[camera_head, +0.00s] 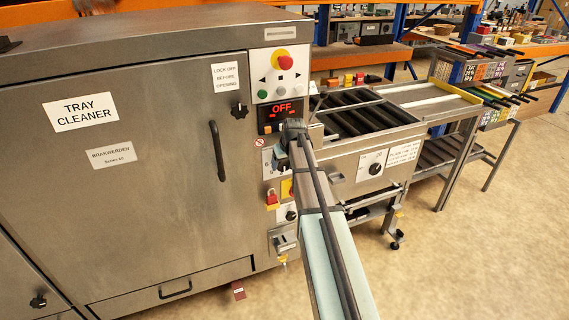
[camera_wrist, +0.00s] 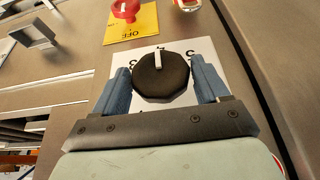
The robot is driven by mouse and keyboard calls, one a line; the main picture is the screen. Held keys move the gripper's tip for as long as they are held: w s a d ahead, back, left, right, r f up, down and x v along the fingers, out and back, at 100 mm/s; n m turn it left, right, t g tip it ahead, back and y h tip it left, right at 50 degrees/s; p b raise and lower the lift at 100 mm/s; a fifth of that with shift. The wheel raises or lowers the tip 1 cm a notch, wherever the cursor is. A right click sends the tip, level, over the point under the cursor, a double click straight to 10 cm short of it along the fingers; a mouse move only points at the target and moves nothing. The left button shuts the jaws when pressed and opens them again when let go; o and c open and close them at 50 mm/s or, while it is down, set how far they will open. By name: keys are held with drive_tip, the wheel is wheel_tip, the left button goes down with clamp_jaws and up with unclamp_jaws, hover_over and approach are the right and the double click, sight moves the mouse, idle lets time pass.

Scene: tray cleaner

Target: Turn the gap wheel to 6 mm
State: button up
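A black round knob (camera_wrist: 161,77) with a white pointer, seemingly the gap wheel, sits on a white numbered plate (camera_wrist: 205,48) in the wrist view. The pointer points to the top of that view, where the digits are partly hidden. My gripper (camera_wrist: 161,72) has one blue finger on each side of the knob, very close to its rim. I cannot tell whether the fingers touch it. In the head view my gripper (camera_head: 284,150) is at the machine's control column and hides most of the knob. The plate's edge (camera_head: 267,164) shows a 6 and a 5.
A yellow plate (camera_wrist: 146,27) with a red switch is close to the knob. Another dial (camera_head: 375,169) is to the right.

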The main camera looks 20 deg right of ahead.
drive_tip(key=c, duration=0.7)
drive_tip(key=shift+o, duration=0.2)
drive_tip(key=y, duration=0.3)
drive_tip(key=shift+d+m+y, duration=0.4)
drive_tip(key=y, duration=0.3)
drive_tip(key=m+y, duration=0.1)
drive_tip(key=y, duration=0.1)
drive_tip(key=shift+d+f+t, duration=0.25)
drive_tip(key=shift+f+t, duration=0.05)
drive_tip(key=shift+t, duration=0.1)
drive_tip(key=y, duration=0.1)
drive_tip(key=m+y, duration=0.1)
drive_tip(key=y, duration=0.3)
drive_tip(key=shift+d+f+m+t, duration=0.15)
drive_tip(key=shift+f+m+t, duration=0.15)
drive_tip(key=shift+f, duration=0.05)
drive_tip(key=shift+f+m+t+y, duration=0.1)
drive_tip(key=shift+m+t+y, duration=0.5)
drive_tip(key=shift+y, duration=0.8)
drive_tip(key=o, duration=1)
